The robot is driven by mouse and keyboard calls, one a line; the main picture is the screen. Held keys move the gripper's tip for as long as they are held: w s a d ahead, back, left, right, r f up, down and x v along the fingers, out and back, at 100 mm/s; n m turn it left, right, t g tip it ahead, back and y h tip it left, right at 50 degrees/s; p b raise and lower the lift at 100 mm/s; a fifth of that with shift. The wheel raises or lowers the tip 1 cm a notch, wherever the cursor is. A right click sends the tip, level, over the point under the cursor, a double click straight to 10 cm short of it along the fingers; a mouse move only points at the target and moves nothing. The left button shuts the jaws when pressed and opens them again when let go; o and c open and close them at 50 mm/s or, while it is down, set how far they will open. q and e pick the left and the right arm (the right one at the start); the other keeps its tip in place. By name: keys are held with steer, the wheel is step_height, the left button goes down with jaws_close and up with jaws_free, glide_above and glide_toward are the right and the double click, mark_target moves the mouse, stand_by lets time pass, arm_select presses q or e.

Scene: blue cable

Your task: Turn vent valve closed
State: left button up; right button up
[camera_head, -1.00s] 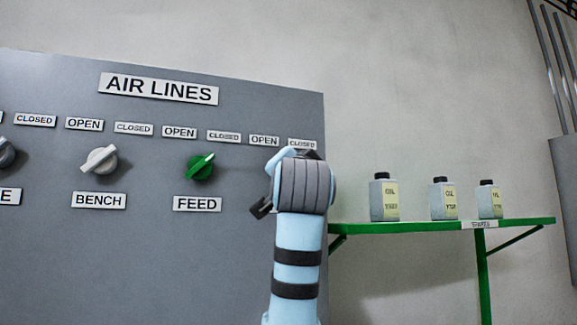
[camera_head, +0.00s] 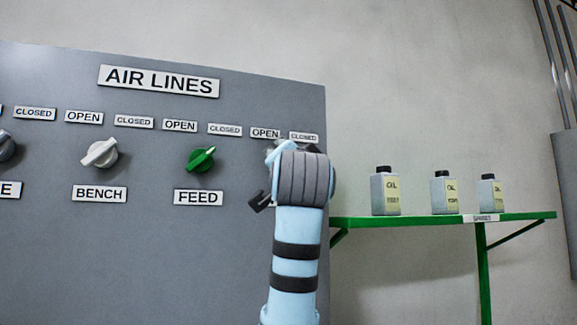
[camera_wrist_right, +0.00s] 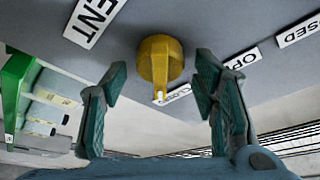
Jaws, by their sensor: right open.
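The yellow vent valve knob (camera_wrist_right: 160,62) shows in the right wrist view on the grey panel, beside a partly cut-off label ending in "ENT" (camera_wrist_right: 95,20). Its pale-tipped end points down in that view, next to a partly hidden "CLOSED" label (camera_wrist_right: 177,94); an "OPEN" label (camera_wrist_right: 238,58) lies farther right. My right gripper (camera_wrist_right: 162,68) is open, with one finger on each side of the knob and visible gaps to both. In the head view my right wrist (camera_head: 302,178) hides the knob. My left gripper is not in view.
The "AIR LINES" panel (camera_head: 60,240) also carries a green FEED knob (camera_head: 201,160) and a white BENCH knob (camera_head: 100,153) to the left. A green shelf (camera_head: 400,222) with oil bottles (camera_head: 385,191) stands right of my arm. The wall above it is clear.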

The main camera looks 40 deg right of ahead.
steer(key=v, duration=1.2)
steer(key=shift+w+d, duration=0.1)
steer(key=shift+w, duration=0.05)
